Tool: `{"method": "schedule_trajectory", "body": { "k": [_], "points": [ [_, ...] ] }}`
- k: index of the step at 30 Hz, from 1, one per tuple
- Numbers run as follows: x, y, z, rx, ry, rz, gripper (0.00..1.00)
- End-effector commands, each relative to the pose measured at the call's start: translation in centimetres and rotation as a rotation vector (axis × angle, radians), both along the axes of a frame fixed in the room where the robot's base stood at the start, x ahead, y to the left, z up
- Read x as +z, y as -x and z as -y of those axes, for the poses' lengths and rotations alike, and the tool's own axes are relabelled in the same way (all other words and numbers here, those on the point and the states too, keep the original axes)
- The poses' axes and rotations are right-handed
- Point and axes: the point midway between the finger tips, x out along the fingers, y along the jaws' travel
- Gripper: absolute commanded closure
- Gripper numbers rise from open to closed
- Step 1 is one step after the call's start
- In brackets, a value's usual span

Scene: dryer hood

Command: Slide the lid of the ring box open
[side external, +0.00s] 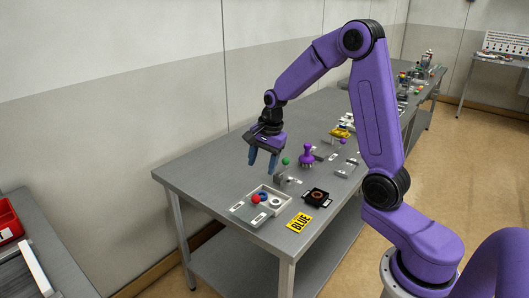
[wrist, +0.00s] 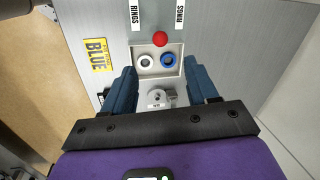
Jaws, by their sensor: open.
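The ring box (side external: 268,191) sits near the bench's front end. Its grey lid (wrist: 160,14) lies towards the top of the wrist view, clear of the compartment. A red ball knob (wrist: 160,39) stands at the lid's edge; it also shows in the side view (side external: 256,198). The uncovered compartment shows a white ring (wrist: 146,60) and a blue ring (wrist: 168,59). Labels reading "RINGS" lie on both sides of the lid. My gripper (side external: 262,163) is open and empty, above the bench and apart from the box. In the wrist view its fingers (wrist: 162,88) point towards the compartment.
A yellow "BLUE" sign (side external: 299,222) lies right of the box. A grey fixture (wrist: 159,97) shows between my fingers. Bare bench (side external: 205,180) lies left.

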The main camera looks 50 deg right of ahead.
Motion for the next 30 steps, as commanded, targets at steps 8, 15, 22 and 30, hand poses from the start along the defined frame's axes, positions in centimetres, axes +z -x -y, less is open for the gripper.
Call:
{"method": "schedule_trajectory", "body": {
  "k": [8, 15, 22, 30],
  "points": [
    [3.1, 0.5, 0.1, 0.001, 0.001, 0.002, 0.42],
    [3.4, 0.6, 0.1, 0.001, 0.0, 0.0, 0.42],
    [3.4, 0.8, -0.3, 0.023, 0.003, 0.0, 0.42],
    [3.9, 3.7, -5.2, 0.378, 0.04, -0.013, 0.42]
  ]
}}
